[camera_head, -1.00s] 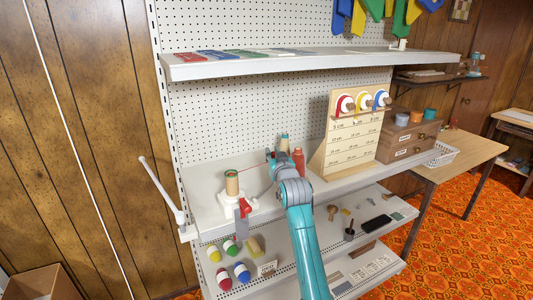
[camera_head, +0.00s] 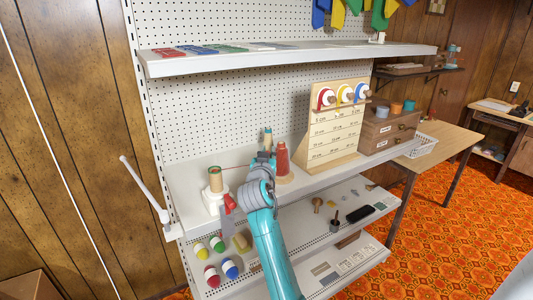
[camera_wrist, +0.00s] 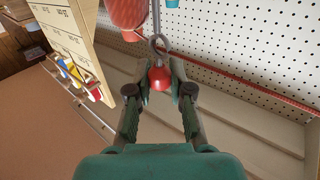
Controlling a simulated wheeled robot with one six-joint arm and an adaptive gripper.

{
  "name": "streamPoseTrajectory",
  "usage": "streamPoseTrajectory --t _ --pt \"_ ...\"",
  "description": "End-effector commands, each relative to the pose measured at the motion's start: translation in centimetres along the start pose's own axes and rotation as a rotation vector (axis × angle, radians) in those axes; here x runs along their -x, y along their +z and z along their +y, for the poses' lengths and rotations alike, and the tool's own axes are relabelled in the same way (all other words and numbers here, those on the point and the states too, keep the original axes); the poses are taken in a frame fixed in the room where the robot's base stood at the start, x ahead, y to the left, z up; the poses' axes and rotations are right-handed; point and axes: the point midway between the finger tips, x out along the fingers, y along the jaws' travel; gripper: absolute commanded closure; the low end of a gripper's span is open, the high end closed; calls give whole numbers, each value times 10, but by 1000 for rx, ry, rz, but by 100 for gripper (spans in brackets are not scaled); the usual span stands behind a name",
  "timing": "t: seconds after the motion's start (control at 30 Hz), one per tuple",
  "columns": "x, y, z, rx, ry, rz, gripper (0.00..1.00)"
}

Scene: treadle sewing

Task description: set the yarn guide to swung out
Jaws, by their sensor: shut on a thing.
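The yarn guide is a thin grey metal rod with an eye (camera_wrist: 157,42) and a red ball knob (camera_wrist: 159,77), seen in the wrist view. My gripper (camera_wrist: 160,84) is shut on the red knob, with one finger on each side. In the head view my gripper (camera_head: 262,160) hides the guide; it is between the winder (camera_head: 215,200) with its cardboard-coloured spool and the red yarn cone (camera_head: 283,160). The cone also shows just beyond the rod in the wrist view (camera_wrist: 126,12). Red yarn runs from the winder's spool toward my gripper.
The wooden measuring board (camera_head: 333,130) with coloured spools stands right of the cone. Drawer boxes (camera_head: 390,125) and a white basket (camera_head: 424,146) are further right. The upper shelf (camera_head: 280,58) overhangs, with pegboard behind. Yarn balls and tools lie on the lower shelf.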

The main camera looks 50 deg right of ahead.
Motion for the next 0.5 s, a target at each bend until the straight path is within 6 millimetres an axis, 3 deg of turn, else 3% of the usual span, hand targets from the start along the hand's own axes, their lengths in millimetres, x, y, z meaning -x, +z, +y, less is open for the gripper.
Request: streamPoseTrajectory --t 0.33,0.37,0.4,0.43,0.5 --pt "0 3 1 3 3 -6 100" --pt "0 3 1 3 3 -6 72" --pt "0 3 1 3 3 -6 62" --pt "0 3 1 3 3 -6 55" --pt "0 2 1 2 3 -5 53"
